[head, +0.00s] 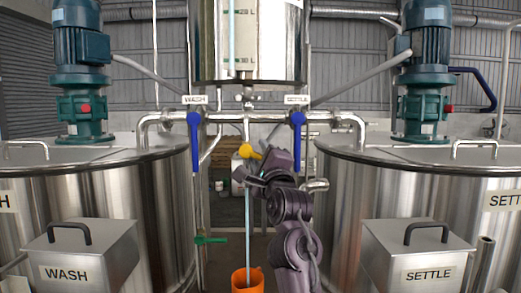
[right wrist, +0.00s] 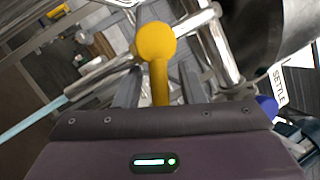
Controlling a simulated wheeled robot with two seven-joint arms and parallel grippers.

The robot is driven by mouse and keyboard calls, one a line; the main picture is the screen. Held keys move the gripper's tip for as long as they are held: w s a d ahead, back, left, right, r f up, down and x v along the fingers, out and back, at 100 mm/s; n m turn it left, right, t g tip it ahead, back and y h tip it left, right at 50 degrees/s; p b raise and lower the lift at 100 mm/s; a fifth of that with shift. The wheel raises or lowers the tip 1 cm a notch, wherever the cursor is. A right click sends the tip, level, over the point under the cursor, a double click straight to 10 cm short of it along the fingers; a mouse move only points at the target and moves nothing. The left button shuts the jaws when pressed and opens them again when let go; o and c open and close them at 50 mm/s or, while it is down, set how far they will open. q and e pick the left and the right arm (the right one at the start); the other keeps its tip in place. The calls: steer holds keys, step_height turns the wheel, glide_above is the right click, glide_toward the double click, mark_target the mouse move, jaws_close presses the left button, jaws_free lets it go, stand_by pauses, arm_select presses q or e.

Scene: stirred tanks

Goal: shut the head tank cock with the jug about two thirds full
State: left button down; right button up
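The head tank cock has a yellow lever (head: 249,151) below the tank in the head view. Its round yellow knob (right wrist: 155,43) shows large in the right wrist view. My right gripper (head: 256,178) is at the lever; in the wrist view its fingers stand on either side of the yellow stem with gaps, so it looks open around it. A pale blue stream (head: 249,225) falls from the outlet, so the cock is open. The orange jug (head: 247,281) stands under the stream, cut by the lower edge; its level cannot be read. My left gripper is out of view.
The steel head tank (head: 275,45) hangs above. Blue levers marked WASH (head: 194,135) and SETTLE (head: 297,135) hang down on either side. Large steel tanks stand at left (head: 110,190) and right (head: 400,185). A green lever (head: 210,240) sticks out low left of the stream.

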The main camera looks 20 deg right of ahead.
steer(key=shift+w, duration=0.1)
jaws_close()
steer(key=n, duration=0.2)
steer(key=r+n+g+y+p, duration=0.1)
steer(key=n, duration=0.1)
steer(key=n+g+y+p, duration=0.1)
steer(key=n, duration=0.1)
steer(key=shift+d+r, duration=0.1)
steer(key=shift+r, duration=0.2)
jaws_free()
